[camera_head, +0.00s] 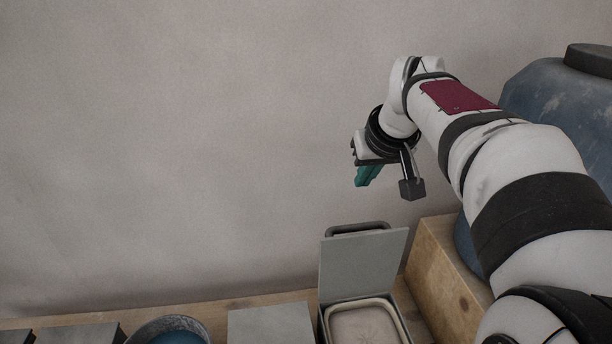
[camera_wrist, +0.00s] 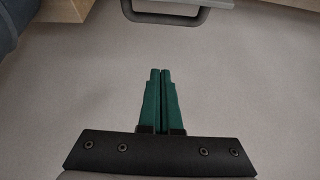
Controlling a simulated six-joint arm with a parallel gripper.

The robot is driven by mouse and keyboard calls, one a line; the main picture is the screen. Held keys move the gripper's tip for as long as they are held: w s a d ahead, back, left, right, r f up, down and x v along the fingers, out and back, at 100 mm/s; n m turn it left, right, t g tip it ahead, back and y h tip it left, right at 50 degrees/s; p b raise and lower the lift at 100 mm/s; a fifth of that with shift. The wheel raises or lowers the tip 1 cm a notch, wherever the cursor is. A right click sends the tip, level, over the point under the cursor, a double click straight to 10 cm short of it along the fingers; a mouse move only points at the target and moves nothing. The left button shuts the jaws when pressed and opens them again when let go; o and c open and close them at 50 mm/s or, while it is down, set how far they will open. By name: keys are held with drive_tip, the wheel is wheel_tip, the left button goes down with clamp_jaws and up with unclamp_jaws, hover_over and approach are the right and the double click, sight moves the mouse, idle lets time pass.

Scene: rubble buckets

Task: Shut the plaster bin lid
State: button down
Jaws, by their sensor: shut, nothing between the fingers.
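The plaster bin (camera_head: 366,326) stands at the bottom centre-right of the head view, with a pale round-cornered opening showing. Its grey lid (camera_head: 362,264) is raised and stands nearly upright, with a dark handle (camera_head: 357,229) behind its top edge. In the wrist view a dark handle (camera_wrist: 172,20) shows at the top edge, with a sliver of grey panel above it. My gripper (camera_head: 366,182) is above and slightly behind the lid, apart from it. Its green fingers (camera_wrist: 160,75) are shut together with nothing between them.
A wooden block (camera_head: 443,280) stands right of the bin, with a big blue drum (camera_head: 545,95) behind my arm. Left of the bin are a grey box (camera_head: 270,324), a blue bucket (camera_head: 170,330) and dark boxes (camera_head: 80,334). A plain wall (camera_head: 180,130) rises behind.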

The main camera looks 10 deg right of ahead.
sight(357, 225)
drive_tip(key=x, duration=1)
drive_tip(key=shift+s+f, duration=0.2)
drive_tip(key=shift+s, duration=0.8)
drive_tip(key=shift+s+f, duration=0.15)
drive_tip(key=shift+s, duration=0.9)
drive_tip(key=shift+s, duration=0.1)
